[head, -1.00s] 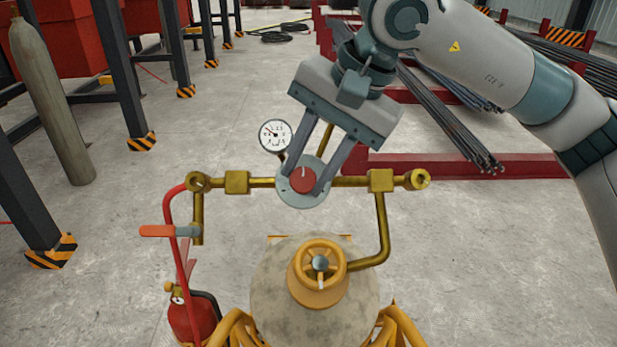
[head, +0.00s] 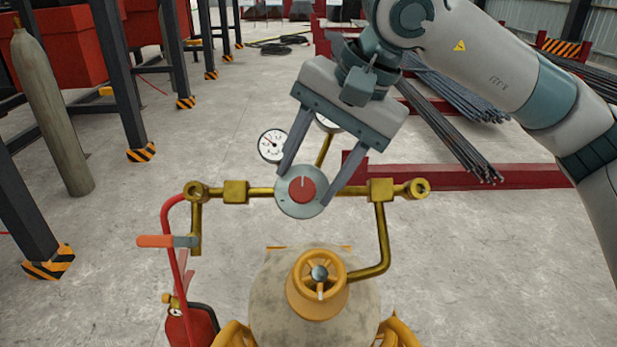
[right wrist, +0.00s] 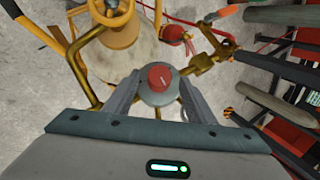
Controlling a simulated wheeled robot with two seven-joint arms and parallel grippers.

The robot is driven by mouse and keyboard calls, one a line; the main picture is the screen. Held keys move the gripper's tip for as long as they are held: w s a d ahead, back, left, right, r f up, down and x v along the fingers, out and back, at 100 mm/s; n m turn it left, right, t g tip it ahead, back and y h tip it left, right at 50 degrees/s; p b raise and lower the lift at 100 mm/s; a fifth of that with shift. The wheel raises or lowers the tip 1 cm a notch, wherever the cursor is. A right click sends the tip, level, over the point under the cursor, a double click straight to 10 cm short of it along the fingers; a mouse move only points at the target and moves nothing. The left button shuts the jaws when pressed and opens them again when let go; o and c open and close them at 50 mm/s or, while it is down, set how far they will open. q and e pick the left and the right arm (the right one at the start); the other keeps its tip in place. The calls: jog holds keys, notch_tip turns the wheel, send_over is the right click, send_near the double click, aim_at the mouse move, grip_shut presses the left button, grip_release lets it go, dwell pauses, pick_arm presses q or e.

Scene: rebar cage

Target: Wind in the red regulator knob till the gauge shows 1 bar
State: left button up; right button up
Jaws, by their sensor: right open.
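The red regulator knob (head: 301,189) sits on a round grey disc (head: 292,207) in the middle of the brass pipe; a pale mark on it points up in the head view. It also shows in the right wrist view (right wrist: 159,77). My right gripper (head: 304,177) is open, its fingers on either side of the knob with clear gaps, touching nothing that I can make out. My left gripper is not in view.
The brass pipe (head: 262,191) runs left and right, with an orange-handled valve (head: 155,241) at left. A yellow handwheel (head: 319,273) tops the cylinder below. A second dial (head: 329,123) is mostly hidden behind my gripper. A grey cylinder (head: 50,110) stands at far left.

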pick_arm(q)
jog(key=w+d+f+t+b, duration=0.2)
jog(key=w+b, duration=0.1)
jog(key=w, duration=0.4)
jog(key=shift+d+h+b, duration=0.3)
pick_arm(e)
jog(key=v, duration=1.6)
jog(key=shift+r, duration=0.15)
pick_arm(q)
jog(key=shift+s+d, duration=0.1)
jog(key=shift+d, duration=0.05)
pick_arm(e)
jog(key=shift+s, duration=0.1)
